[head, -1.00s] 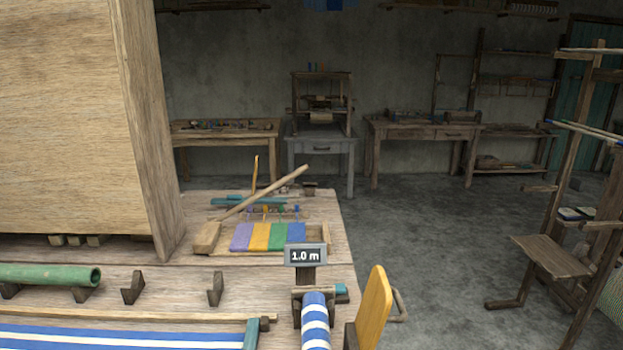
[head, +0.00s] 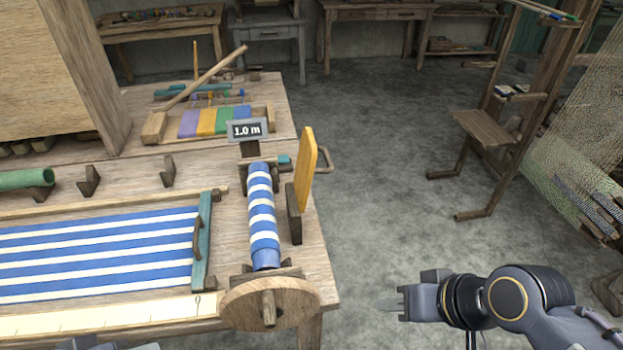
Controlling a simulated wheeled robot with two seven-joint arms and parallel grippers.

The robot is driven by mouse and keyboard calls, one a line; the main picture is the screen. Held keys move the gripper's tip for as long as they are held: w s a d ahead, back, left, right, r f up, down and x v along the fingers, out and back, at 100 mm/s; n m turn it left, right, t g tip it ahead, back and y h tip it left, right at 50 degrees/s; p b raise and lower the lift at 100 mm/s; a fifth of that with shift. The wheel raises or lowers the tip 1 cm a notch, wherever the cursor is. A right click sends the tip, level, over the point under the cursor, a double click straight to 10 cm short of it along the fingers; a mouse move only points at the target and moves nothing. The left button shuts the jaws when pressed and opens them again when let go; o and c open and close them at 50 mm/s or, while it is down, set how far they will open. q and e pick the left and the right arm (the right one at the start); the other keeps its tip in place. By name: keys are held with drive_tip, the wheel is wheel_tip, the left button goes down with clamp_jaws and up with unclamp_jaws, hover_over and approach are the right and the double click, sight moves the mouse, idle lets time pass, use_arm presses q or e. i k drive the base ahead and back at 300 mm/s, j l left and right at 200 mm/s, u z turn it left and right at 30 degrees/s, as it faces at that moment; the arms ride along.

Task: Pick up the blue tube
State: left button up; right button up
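A roll with blue and white stripes (head: 262,215) lies lengthwise on the table's right part, its plain blue near end resting at a wooden support. It is the most tube-like blue thing in view; I cannot tell whether a separate blue tube is inside it. My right gripper (head: 391,304) is at the lower right, beyond the table's right edge and apart from the roll, pointing left. Its fingers are seen edge-on, so their opening is unclear. Only a sliver of grey parts of mine shows at the bottom left; my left gripper is not visible.
A round wooden disc (head: 270,303) stands at the roll's near end and an upright yellow paddle (head: 306,170) to its right. A "1.0 m" sign (head: 247,130) is behind it. Striped cloth (head: 95,250) and a green tube (head: 25,179) lie left. Open floor is right.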

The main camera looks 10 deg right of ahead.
sight(265, 247)
drive_tip(key=k+l+u, duration=0.2)
drive_tip(key=l, duration=0.25)
drive_tip(key=l+u, duration=0.2)
drive_tip(key=l, duration=0.2)
drive_tip(key=k+l+u, duration=0.15)
drive_tip(key=l, duration=0.25)
drive_tip(key=i+l+u, duration=0.25)
drive_tip(key=l, duration=0.3)
drive_tip(key=i+l+u, duration=0.15)
drive_tip(key=i+l, duration=0.05)
drive_tip(key=l, duration=0.1)
